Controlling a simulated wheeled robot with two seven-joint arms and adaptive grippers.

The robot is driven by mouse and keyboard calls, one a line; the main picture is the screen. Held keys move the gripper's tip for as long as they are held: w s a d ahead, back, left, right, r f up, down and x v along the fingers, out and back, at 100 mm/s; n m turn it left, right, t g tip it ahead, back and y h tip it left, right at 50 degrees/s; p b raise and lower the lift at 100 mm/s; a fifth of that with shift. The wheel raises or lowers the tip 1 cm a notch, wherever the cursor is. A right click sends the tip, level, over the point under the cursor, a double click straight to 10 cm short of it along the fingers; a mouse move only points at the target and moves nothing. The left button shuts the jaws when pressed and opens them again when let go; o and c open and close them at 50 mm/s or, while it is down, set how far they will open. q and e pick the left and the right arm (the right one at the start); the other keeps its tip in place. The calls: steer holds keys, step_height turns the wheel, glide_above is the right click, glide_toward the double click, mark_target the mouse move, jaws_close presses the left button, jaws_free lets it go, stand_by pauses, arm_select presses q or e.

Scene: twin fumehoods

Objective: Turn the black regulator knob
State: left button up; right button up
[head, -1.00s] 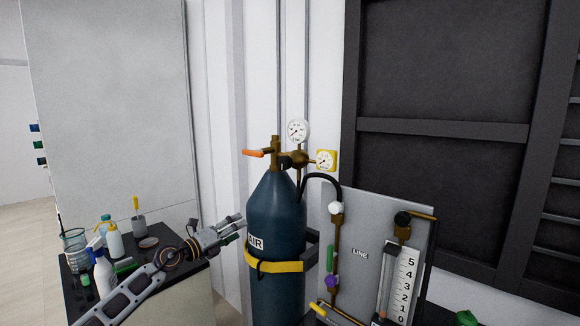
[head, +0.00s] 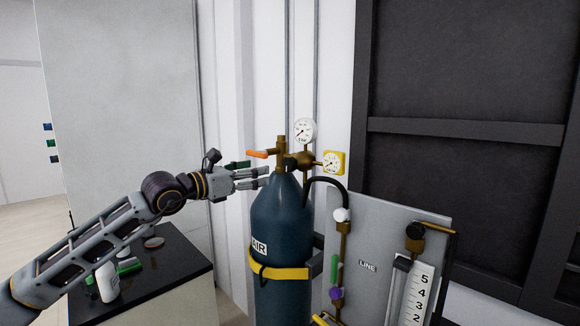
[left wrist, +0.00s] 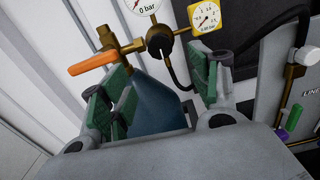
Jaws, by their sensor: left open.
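The black regulator knob (head: 289,164) sits on the brass regulator (head: 303,160) at the top of the dark teal AIR cylinder (head: 281,215). In the left wrist view the knob (left wrist: 160,40) shows beyond the fingertips, below a round gauge. My left gripper (head: 262,174) is open and empty, to the left of the knob and apart from it, by the cylinder's shoulder. Its green-padded fingers (left wrist: 166,82) stand wide apart in the left wrist view, with the cylinder's shoulder behind them. My right gripper is not in view.
An orange valve handle (head: 257,154) points left from the cylinder valve, just above my left fingers. A white gauge (head: 305,131) and a yellow gauge (head: 334,162) flank the regulator. A black hose (head: 330,181) runs to the grey panel (head: 372,240). A black-topped bench (head: 180,262) stands at lower left.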

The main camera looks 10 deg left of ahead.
arm_select(q)
steer(key=shift+w, duration=0.1)
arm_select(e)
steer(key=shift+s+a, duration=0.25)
arm_select(q)
steer(key=shift+d, duration=0.1)
steer(key=p, duration=0.2)
glide_toward(287, 165)
steer(key=x, duration=0.3)
steer(key=p+x, duration=0.2)
steer(key=x, duration=0.3)
steer(key=shift+w+d, duration=0.1)
steer(key=shift+w, duration=0.25)
steer(key=shift+p+x, duration=0.35)
steer(key=shift+x, duration=0.8)
steer(key=shift+f, duration=0.1)
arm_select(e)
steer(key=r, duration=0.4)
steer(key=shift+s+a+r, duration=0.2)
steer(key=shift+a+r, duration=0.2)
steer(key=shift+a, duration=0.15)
